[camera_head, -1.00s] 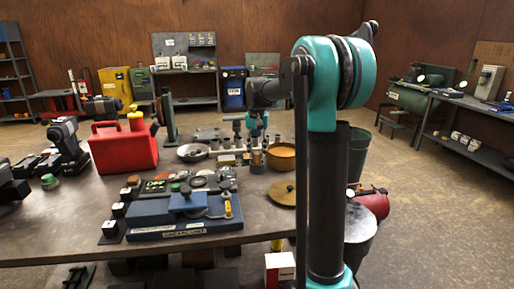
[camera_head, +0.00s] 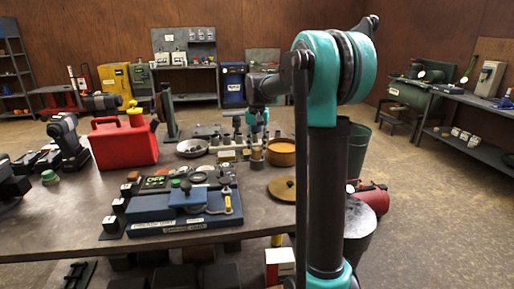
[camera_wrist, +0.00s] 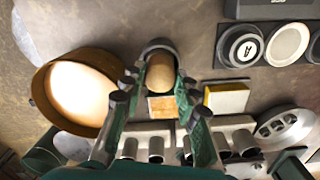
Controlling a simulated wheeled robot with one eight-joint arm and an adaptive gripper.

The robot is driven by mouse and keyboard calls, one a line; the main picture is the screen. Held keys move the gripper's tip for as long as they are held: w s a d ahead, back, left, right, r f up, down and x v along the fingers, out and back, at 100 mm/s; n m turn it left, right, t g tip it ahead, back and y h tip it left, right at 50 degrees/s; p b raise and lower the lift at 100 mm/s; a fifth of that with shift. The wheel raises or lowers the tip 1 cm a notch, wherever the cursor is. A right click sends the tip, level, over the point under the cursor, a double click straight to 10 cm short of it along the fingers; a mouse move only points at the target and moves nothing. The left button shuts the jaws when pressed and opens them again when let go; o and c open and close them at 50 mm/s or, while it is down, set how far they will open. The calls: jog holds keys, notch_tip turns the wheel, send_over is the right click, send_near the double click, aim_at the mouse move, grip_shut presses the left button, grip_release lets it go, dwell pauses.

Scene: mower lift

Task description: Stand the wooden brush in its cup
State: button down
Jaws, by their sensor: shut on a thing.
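The wooden brush shows in the wrist view as a round tan wooden end (camera_wrist: 160,73) between the fingers of my gripper (camera_wrist: 158,82). A dark round cup rim (camera_wrist: 158,45) shows around its far side. The brush looks upright and at least partly inside the cup; its lower end is hidden, so I cannot tell how deep it sits. In the head view my gripper (camera_head: 255,128) points down over the bench, just above the brush (camera_head: 257,153) and the small cup (camera_head: 257,165). The fingers are shut on the brush.
A copper-coloured bowl (camera_wrist: 84,88) stands close left of the fingers in the wrist view. A rack of metal sockets (camera_wrist: 150,142), a yellow-and-white block (camera_wrist: 227,97) and a metal dish (camera_wrist: 288,130) lie near. In the head view a red can (camera_head: 123,146) stands at left.

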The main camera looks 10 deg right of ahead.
aim_at(257, 149)
jog(key=shift+f, duration=0.6)
dwell(0.3)
jog(key=c, duration=1.4)
grip_release()
jog(key=shift+r, duration=5.5)
jog(key=shift+s, duration=0.1)
